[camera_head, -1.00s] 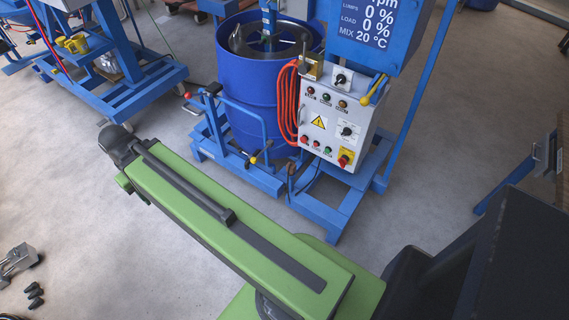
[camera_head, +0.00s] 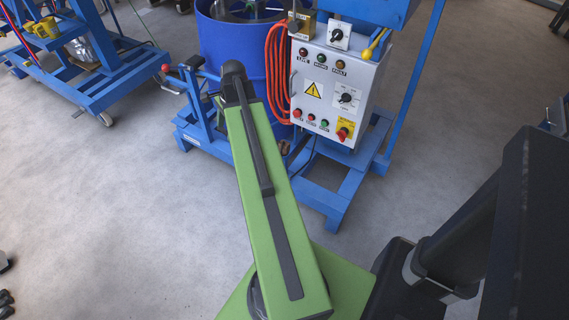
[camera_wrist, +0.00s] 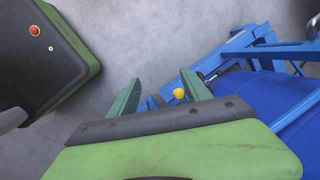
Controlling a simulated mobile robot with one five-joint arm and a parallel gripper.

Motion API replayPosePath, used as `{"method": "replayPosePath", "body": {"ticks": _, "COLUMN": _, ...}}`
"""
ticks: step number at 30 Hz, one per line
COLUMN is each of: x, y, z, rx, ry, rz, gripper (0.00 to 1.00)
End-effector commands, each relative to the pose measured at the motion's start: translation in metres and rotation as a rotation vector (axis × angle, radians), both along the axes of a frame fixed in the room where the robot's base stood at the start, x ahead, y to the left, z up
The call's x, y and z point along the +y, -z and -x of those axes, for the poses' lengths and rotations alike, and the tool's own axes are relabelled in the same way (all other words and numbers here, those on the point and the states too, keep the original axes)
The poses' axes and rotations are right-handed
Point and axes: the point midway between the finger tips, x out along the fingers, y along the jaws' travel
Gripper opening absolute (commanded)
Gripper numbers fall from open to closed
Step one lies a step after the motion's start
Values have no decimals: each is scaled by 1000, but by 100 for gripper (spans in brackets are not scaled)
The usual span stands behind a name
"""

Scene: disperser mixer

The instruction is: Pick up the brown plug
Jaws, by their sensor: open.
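I cannot clearly pick out the brown plug in either view. A small brownish piece (camera_head: 284,147) sits low by the blue frame, under the orange cable (camera_head: 277,75), and may be it; it is too small to tell. My gripper (camera_wrist: 160,78) is open, its two green fingers apart with nothing held. In the wrist view a yellow ball knob (camera_wrist: 179,94) shows between the fingers, beside the blue frame; I cannot tell how far below it is. In the head view my arm hides the gripper's fingers.
The blue mixer drum (camera_head: 229,48) stands behind my arm. A grey control box (camera_head: 335,92) with buttons and a yellow-red switch is to its right, on a blue frame (camera_head: 325,200). Another blue frame (camera_head: 85,88) stands at left. The grey floor (camera_head: 100,210) at left is clear.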

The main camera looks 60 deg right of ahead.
Motion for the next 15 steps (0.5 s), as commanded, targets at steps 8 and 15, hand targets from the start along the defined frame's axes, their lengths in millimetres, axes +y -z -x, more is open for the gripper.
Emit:
{"method": "replayPosePath", "body": {"ticks": 8, "x": -180, "y": 87, "z": 134, "rx": -68, "ry": 953, "rz": -210, "gripper": 56}}
{"method": "replayPosePath", "body": {"ticks": 15, "x": -210, "y": 91, "z": 171, "rx": -89, "ry": 1167, "rz": -269, "gripper": 56}}
